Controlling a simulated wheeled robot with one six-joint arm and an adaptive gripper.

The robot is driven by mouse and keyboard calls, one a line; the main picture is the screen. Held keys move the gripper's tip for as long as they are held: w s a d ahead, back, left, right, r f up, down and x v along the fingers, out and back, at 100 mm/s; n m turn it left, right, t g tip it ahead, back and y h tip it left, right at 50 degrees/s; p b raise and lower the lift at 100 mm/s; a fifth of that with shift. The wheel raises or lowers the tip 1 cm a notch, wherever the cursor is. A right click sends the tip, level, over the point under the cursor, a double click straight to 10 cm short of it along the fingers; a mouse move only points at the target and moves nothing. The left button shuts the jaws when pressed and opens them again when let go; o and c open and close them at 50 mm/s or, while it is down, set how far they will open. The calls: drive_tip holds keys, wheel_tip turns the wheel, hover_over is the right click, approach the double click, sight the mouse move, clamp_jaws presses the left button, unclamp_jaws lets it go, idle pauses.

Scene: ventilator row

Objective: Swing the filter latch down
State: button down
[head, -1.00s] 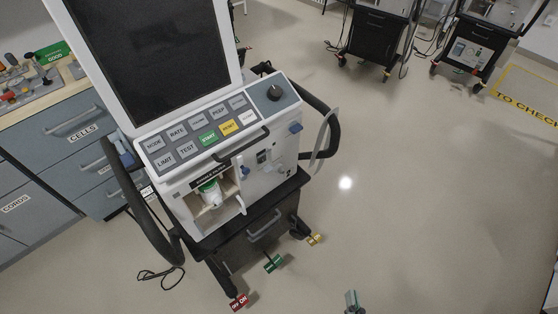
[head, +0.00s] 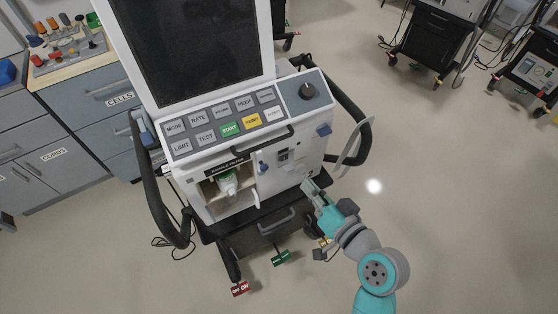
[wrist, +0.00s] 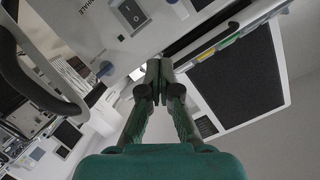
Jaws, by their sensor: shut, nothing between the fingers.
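The ventilator (head: 235,120) stands upright with a dark screen and a key panel. Below the keys is an open filter bay with a dark label (head: 226,167). A white and green filter (head: 228,185) sits inside it. A small blue part (head: 263,168) is at the bay's upper right, and a white piece (head: 256,199) hangs at its right edge. I cannot tell which of these is the latch. My gripper (head: 309,187) is near the lower right of the front, right of the bay. In the wrist view its fingers (wrist: 158,70) are shut and empty; contact is unclear.
Black rails (head: 154,190) curve along both sides of the ventilator. A clear curved part (head: 352,145) sticks out at right. Drawers (head: 95,100) stand at left, and other carts (head: 433,45) at back right. The floor at right is open.

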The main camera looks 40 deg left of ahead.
drive_tip(key=shift+w+a+r+n+g+y, duration=0.15)
drive_tip(key=shift+a+r+n+g, duration=0.1)
drive_tip(key=shift+a+r, duration=0.25)
drive_tip(key=shift+w+a+r+n+g+y, duration=0.15)
drive_tip(key=shift+a+r+n+g, duration=0.1)
drive_tip(key=shift+a+r, duration=0.25)
approach(263, 156)
drive_tip(key=w+a+r, duration=0.2)
drive_tip(key=w+a, duration=0.2)
drive_tip(key=s+f, duration=0.2)
drive_tip(key=f, duration=0.1)
drive_tip(key=shift+a, duration=0.4)
drive_tip(key=shift+s+a+f, duration=0.1)
drive_tip(key=shift+s+f, duration=0.1)
drive_tip(key=shift+f, duration=0.1)
